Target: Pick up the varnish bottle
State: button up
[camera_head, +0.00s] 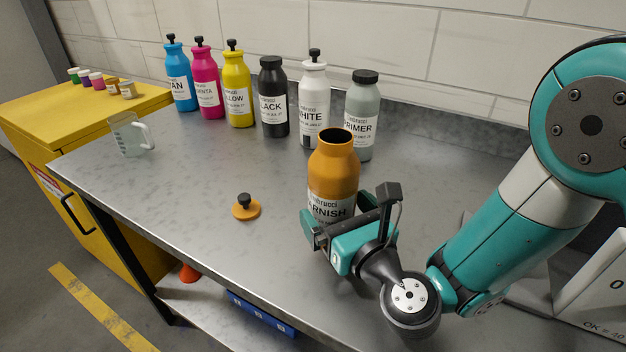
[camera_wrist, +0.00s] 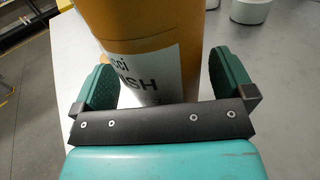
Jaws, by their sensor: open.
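The varnish bottle (camera_head: 334,172) is orange with a white label and an open dark mouth. It stands upright on the grey metal table, near its middle. My gripper (camera_head: 343,217) is at the near side of the bottle, low on its body, and partly hides it. In the wrist view, the bottle (camera_wrist: 150,28) stands between the two green fingers of my gripper (camera_wrist: 163,80). The fingers are spread, with a gap visible at each side of the bottle. An orange cap with a black knob (camera_head: 245,207) lies on the table to the left of the bottle.
Blue, magenta, yellow, black (camera_head: 272,97), white (camera_head: 313,100) and grey primer (camera_head: 361,112) bottles line the back of the table. A clear measuring jug (camera_head: 130,135) stands at the left edge. A yellow cabinet (camera_head: 85,110) with small jars is beyond it. The table's front left is clear.

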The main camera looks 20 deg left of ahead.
jog(key=shift+w+a, duration=0.45)
jog(key=c, duration=1.3)
jog(key=shift+r, duration=0.1)
jog(key=shift+c, duration=0.4)
jog(key=shift+r, duration=0.15)
